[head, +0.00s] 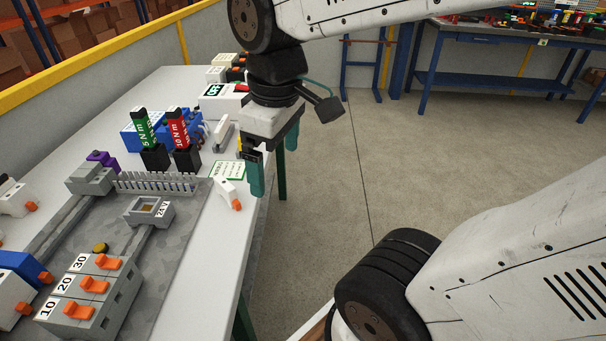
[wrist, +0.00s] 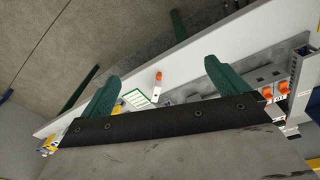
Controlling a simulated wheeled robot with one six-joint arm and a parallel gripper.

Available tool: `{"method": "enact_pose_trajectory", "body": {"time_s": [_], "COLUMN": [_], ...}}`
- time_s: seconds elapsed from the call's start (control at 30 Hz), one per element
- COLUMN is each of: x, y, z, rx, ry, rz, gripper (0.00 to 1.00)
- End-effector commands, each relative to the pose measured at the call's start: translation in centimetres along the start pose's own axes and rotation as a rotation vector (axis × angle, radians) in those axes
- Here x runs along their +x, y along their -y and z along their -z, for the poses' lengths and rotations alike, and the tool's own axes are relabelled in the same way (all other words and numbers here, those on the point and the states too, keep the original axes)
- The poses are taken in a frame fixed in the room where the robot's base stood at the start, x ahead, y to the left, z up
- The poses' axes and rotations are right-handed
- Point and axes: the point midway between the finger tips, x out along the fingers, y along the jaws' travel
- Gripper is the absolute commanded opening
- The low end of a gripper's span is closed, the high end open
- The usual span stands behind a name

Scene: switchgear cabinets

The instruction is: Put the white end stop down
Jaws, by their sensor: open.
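A small white piece with an orange tip (head: 228,193), which looks like the white end stop, rests on the pale table near its right edge. It is beside the green-bordered card. In the wrist view the white piece (wrist: 157,92) shows between my finger lines, apart from both fingers. My gripper (head: 270,178) has green fingers spread wide with nothing between them. It hangs near the table's right edge, to the right of the white piece. Both fingers also show in the wrist view (wrist: 161,70).
A grey plate (head: 185,235) holds a slotted duct (head: 158,183), rails and a block marked 10, 20, 30 (head: 92,290). Green and red torque tools (head: 178,130) stand behind it. The card (head: 227,170) lies flat. Open floor lies right of the table.

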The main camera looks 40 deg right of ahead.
Motion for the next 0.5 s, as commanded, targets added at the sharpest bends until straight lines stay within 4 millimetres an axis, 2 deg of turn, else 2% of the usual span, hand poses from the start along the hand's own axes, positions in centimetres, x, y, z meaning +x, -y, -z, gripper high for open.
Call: {"method": "enact_pose_trajectory", "body": {"time_s": [0.03, 0.1, 0.2, 0.33, 0.5], "x": [-0.1, -0.1, 0.2, 0.3, 0.4], "y": [0.5, 1.2, 1.8, 2.1, 2.2], "z": [-1.5, -3.2, -4.8, -5.7, -5.8], "rx": [0.096, 0.225, 0.357, 0.44, 0.454], "ry": [-0.013, -0.02, -0.028, -0.031, -0.031], "rz": [-0.006, -0.009, -0.01, -0.01, -0.01], "gripper": [0.99, 0.99, 0.99, 0.99, 0.99]}}
